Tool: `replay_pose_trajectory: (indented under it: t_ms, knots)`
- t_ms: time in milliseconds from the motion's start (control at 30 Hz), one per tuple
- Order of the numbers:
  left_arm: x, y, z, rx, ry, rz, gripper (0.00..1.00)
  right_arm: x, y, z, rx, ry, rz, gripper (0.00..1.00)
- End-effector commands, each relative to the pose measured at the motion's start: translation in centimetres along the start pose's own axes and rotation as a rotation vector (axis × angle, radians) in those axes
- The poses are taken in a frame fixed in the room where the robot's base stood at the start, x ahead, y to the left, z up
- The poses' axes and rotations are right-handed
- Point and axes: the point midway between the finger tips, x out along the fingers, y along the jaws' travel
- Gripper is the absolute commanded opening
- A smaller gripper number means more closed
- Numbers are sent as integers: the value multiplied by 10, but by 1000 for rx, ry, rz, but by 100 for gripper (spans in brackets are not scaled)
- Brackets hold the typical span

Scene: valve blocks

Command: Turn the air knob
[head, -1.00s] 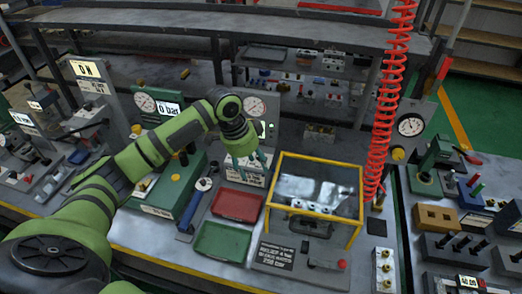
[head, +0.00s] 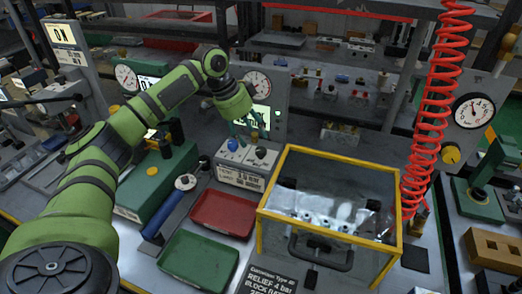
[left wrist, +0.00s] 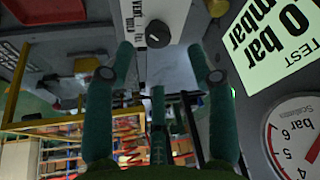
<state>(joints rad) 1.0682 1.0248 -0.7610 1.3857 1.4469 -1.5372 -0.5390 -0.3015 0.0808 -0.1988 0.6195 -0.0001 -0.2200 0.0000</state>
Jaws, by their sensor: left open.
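A white box (head: 240,178) with a blue knob (head: 232,144) and a black knob (head: 261,152) on top stands at mid-bench. No label reading "air" is legible. My left gripper (head: 248,128) hangs just above and behind these knobs, fingers pointing down. In the left wrist view, my left gripper (left wrist: 161,50) is open and empty. The black knob (left wrist: 158,34), beside lettering that looks like "VENT", shows between and beyond its fingertips. I cannot tell whether anything touches. The blue knob is not clear in that view. My right gripper is not in view.
A panel with a gauge (head: 257,83) and lit display stands close behind my gripper. A yellow-framed clear box (head: 330,160) is to the right. Red (head: 223,213) and green (head: 197,258) trays lie in front. A red coiled hose (head: 433,120) hangs at right, near a yellow knob (head: 451,154).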

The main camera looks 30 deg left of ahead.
Motion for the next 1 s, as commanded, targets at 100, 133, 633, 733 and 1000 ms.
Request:
replay_pose_trajectory:
  t_ms: [100, 133, 633, 733, 1000]
  knots:
    - [18, 1, 0, 0, -3, 4, 56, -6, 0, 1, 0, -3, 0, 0]
    - [22, 1, 0, 0, -3, 4, 56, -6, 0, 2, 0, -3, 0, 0]
    - [60, 1, 0, 1, -2, 0, 56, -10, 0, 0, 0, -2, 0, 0]
    - [60, 1, 0, 1, -2, 0, 56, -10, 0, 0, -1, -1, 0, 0]
    - [59, 1, -1, 1, 1, -1, 2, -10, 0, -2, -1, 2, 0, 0]
